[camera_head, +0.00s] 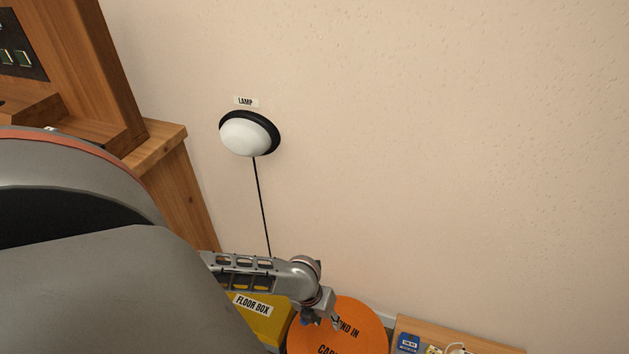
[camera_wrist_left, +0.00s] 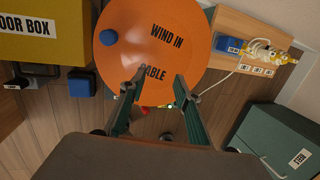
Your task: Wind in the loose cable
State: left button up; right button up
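The orange cable reel (camera_wrist_left: 200,55) is a round disc marked "WIND IN CABLE", with a blue knob (camera_wrist_left: 108,37) near its left rim in the wrist view. In the head view the reel (camera_head: 365,325) shows at the bottom, partly behind my gripper. My left gripper (camera_wrist_left: 159,77) is open and empty, its fingertips over the lower part of the disc, apart from the knob; in the head view it (camera_head: 322,316) is at the reel's upper left. A black cord (camera_head: 262,205) runs down from the lamp and passes behind my arm. I cannot make out which cable is loose. My right gripper is out of view.
A yellow floor box (camera_wrist_left: 40,35) stands left of the reel, with a black plug and a blue block (camera_wrist_left: 82,82) below it. A wooden board (camera_wrist_left: 228,25) with a blue box and white cord is at right. A green box (camera_wrist_left: 280,140) stands lower right. The lamp (camera_head: 245,136) is on the wall.

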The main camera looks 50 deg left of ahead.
pick_arm(q)
jog(key=a+f+m+b, duration=0.1)
jog(key=a, duration=0.2)
jog(key=a+f+m+g+y, duration=0.1)
jog(key=a+f+m, duration=0.1)
jog(key=a+f+m+g+b, duration=0.1)
jog(key=a+m, duration=0.1)
jog(key=a, duration=0.1)
jog(key=shift+s+a+f+y+b, duration=0.2)
jog(key=shift+a+f+y+b, duration=0.05)
jog(key=shift+a+y+b, duration=0.1)
jog(key=shift+a, duration=0.35)
jog(key=shift+a+f, duration=0.1)
jog(key=shift+f, duration=0.1)
jog(key=shift+g, duration=0.3)
notch_tip(320, 180, down, 6)
jog(key=b, duration=0.3)
jog(key=shift+s, duration=0.15)
jog(key=shift+f, duration=0.35)
jog(key=shift+w+f, duration=0.2)
jog(key=shift+w, duration=0.1)
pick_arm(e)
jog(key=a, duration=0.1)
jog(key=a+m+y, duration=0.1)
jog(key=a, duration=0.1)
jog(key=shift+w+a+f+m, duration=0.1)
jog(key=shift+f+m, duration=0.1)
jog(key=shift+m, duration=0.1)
pick_arm(q)
jog(key=shift+c, duration=0.3)
